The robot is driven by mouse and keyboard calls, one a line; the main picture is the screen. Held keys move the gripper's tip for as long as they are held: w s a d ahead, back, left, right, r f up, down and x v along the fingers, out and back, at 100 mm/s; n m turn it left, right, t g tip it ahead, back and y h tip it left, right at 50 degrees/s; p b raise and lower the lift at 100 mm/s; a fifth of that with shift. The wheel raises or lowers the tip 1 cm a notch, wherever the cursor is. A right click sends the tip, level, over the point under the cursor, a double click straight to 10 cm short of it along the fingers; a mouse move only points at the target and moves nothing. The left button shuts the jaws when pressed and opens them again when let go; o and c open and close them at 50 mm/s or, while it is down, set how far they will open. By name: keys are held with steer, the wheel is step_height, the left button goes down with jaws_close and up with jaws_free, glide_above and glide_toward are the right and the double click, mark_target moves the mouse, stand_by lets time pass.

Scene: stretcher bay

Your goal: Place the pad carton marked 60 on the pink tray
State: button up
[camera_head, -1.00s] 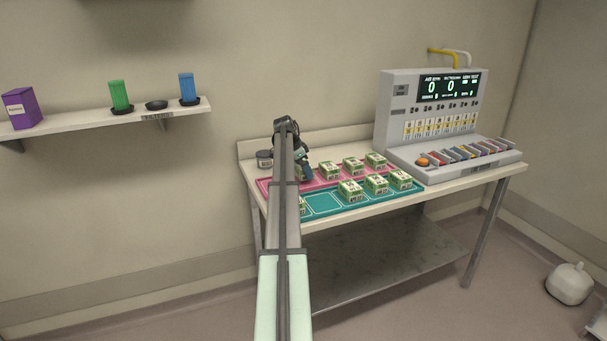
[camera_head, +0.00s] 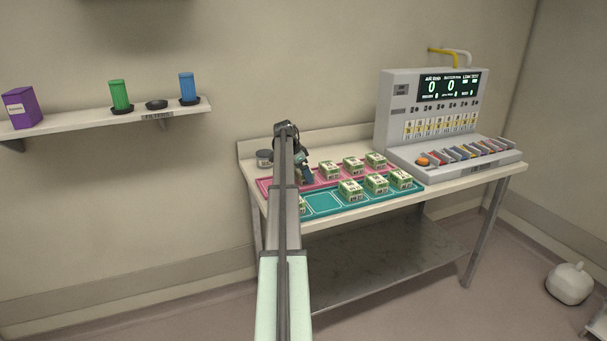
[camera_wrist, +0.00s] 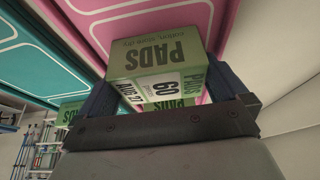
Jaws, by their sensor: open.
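The pad carton marked 60 (camera_wrist: 163,84), green and white, shows in the wrist view between my open fingers. It appears to rest on the pink tray (camera_wrist: 150,22), though its contact with the tray is hidden. In the head view my gripper (camera_head: 306,174) is low over the left part of the pink tray (camera_head: 264,183), and my arm hides the carton there. The wrist view shows my gripper (camera_wrist: 162,92) with a finger on each side of the carton.
Several other pad cartons (camera_head: 352,166) stand on the pink tray's right part and on the teal tray (camera_head: 345,208) in front. The teal tray has an empty marked slot. A round dark tin (camera_head: 264,159) stands behind left. A grey console (camera_head: 430,130) stands right.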

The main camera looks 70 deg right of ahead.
steer(key=v, duration=1.1)
steer(key=shift+r, duration=0.35)
steer(key=shift+w+a, duration=0.1)
